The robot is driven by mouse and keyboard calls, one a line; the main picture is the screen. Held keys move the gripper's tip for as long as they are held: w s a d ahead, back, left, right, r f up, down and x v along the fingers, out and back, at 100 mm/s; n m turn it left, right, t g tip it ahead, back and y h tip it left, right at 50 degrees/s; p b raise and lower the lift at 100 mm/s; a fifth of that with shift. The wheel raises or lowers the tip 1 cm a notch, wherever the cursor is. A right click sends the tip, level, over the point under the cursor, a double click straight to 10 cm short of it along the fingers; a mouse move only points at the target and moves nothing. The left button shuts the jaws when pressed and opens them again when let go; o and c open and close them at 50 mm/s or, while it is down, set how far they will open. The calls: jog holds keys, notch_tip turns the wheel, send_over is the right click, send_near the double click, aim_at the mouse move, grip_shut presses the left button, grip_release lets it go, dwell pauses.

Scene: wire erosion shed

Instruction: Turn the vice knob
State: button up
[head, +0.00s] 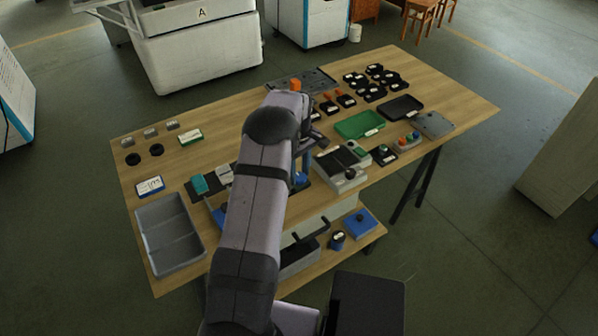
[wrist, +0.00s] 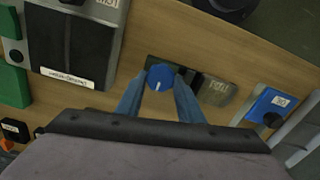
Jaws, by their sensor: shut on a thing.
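The vice knob (wrist: 161,75) is a round blue knob with a white pointer line on its face. In the wrist view the line points down and slightly left. My gripper (wrist: 160,84) has its two blue fingers on either side of the knob, shut on it. A grey metal block with a label (wrist: 220,91), apparently part of the vice, lies just right of the knob. In the head view my gripper (head: 302,172) reaches down to the table's front middle. My arm hides much of the vice there.
The wooden table (head: 455,95) carries many items. A grey box with a dark top (head: 340,165) stands close right of my gripper. A blue box with a black knob (head: 361,222) sits on the lower shelf. A grey divided tray (head: 172,208) is at the left front.

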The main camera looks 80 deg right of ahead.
aim_at(298, 176)
jog(key=shift+d+r, duration=0.1)
jog(key=o, duration=1.1)
jog(key=shift+c, duration=0.2)
jog(key=shift+r+b, duration=0.85)
jog(key=shift+r, duration=2.8)
jog(key=shift+w, duration=0.1)
